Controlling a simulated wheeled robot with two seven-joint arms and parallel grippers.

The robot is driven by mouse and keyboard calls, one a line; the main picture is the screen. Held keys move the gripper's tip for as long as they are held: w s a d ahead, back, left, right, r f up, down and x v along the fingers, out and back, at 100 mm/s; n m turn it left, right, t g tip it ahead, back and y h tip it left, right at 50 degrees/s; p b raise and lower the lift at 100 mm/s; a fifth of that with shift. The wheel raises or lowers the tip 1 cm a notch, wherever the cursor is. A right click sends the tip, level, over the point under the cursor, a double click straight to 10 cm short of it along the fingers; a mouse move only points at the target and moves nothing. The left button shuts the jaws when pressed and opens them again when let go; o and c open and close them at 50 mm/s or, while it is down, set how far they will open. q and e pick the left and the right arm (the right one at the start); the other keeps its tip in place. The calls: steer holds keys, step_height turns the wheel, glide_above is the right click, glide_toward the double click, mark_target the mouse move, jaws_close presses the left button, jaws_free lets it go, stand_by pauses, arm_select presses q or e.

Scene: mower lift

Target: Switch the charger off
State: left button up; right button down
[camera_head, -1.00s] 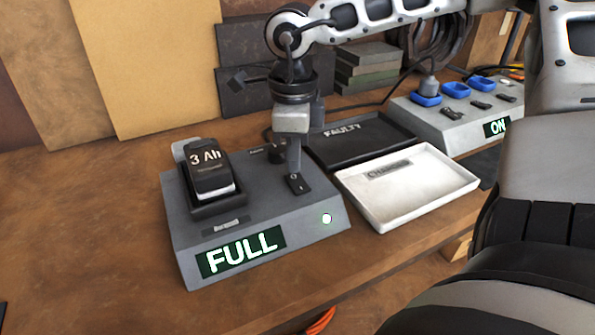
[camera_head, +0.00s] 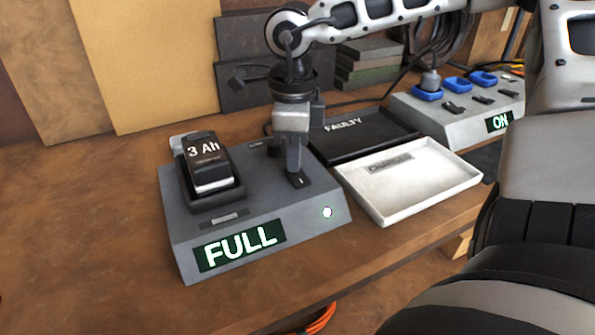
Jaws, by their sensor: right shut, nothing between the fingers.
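The grey charger (camera_head: 300,228) stands on the bench, its green display (camera_head: 240,246) reading FULL and a round light glowing at its front. A dark 3 Ah battery (camera_head: 208,164) sits in the slot on its top. A black rocker switch (camera_head: 301,181) marked I is on the charger's top at the right. My right gripper (camera_head: 294,170) is shut and empty, pointing down with its tips at the switch and hiding its far part. I cannot tell whether the tips touch it. My left gripper is not in view.
A black FAULTY tray (camera_head: 350,145) and a white tray (camera_head: 437,197) lie right of the charger. Behind them is a grey power strip (camera_head: 445,122) with blue sockets and an ON display. Bare bench lies left of the charger.

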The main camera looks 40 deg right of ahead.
steer(key=shift+f, duration=0.25)
steer(key=shift+r, duration=0.2)
steer(key=shift+r+p, duration=1.8)
steer(key=shift+r, duration=1.6)
